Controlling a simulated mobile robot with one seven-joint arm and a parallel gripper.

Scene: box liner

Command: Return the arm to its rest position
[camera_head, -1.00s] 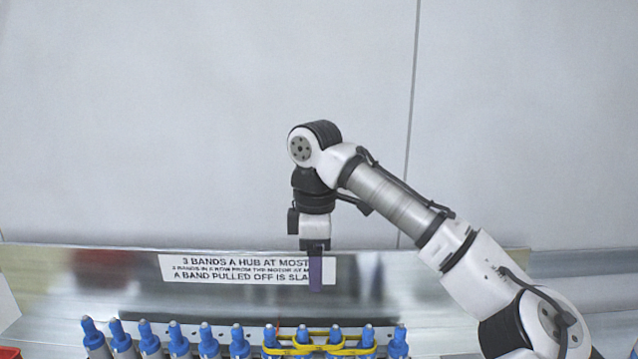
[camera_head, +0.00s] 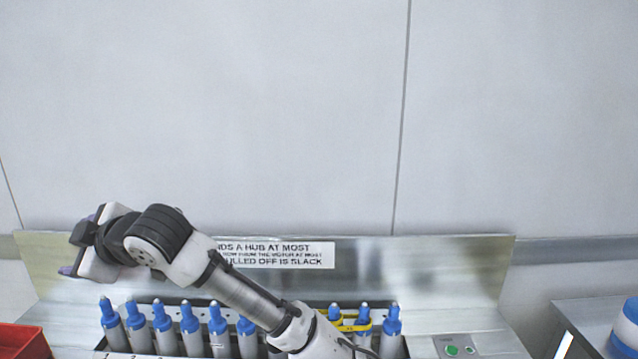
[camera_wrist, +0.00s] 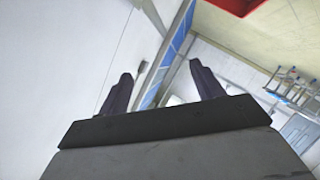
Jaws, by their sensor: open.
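My gripper (camera_head: 82,248) is at the left of the head view, raised above the bench and pointing left, clear of the blue-topped hubs (camera_head: 162,318). In the wrist view its two dark fingers (camera_wrist: 160,88) stand well apart with nothing between them. My arm reaches across the row and hides some of the hubs behind it. A yellow band (camera_head: 350,324) is looped around hubs at the right end of the row; its left part is hidden by my arm.
A red bin (camera_head: 24,342) stands at the lower left; a red edge shows in the wrist view too (camera_wrist: 236,5). A sign (camera_head: 280,255) is on the metal back panel (camera_head: 440,275). A green button (camera_head: 452,350) is at lower right, with a blue and white object (camera_head: 626,330) beyond.

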